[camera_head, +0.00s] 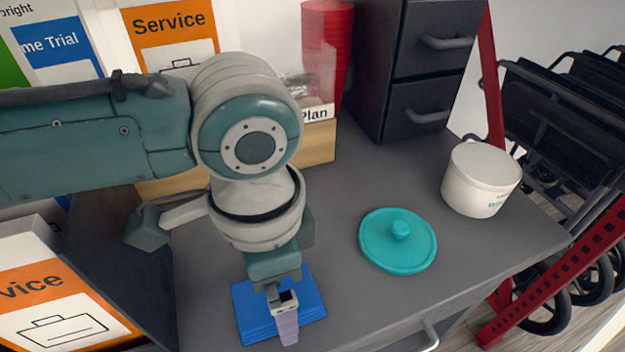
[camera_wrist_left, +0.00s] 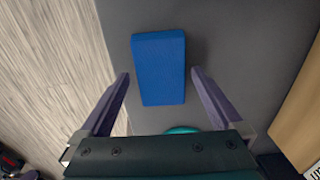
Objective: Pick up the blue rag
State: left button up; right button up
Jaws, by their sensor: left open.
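The blue rag (camera_head: 306,301) lies as a folded block on the grey desk top, near its front edge. My left gripper (camera_head: 287,330) is over it in the head view and hides part of it. In the left wrist view the blue rag (camera_wrist_left: 159,67) lies ahead of the gripper, with its near part between the two finger lines. My left gripper (camera_wrist_left: 159,76) is open, with a purple finger on each side and nothing between them held. Whether the fingers touch the rag cannot be told. My right gripper does not show.
A teal lid (camera_head: 398,245) lies on the grey desk (camera_head: 340,210) right of the rag. A white pot (camera_head: 481,180) stands near the right edge. A dark drawer unit (camera_head: 415,70) and red cups (camera_head: 327,45) stand behind. Boxes with orange labels (camera_head: 60,290) are at left.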

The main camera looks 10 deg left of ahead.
pick_arm(q)
jog(key=shift+f, duration=0.3)
jog(key=c, duration=1.2)
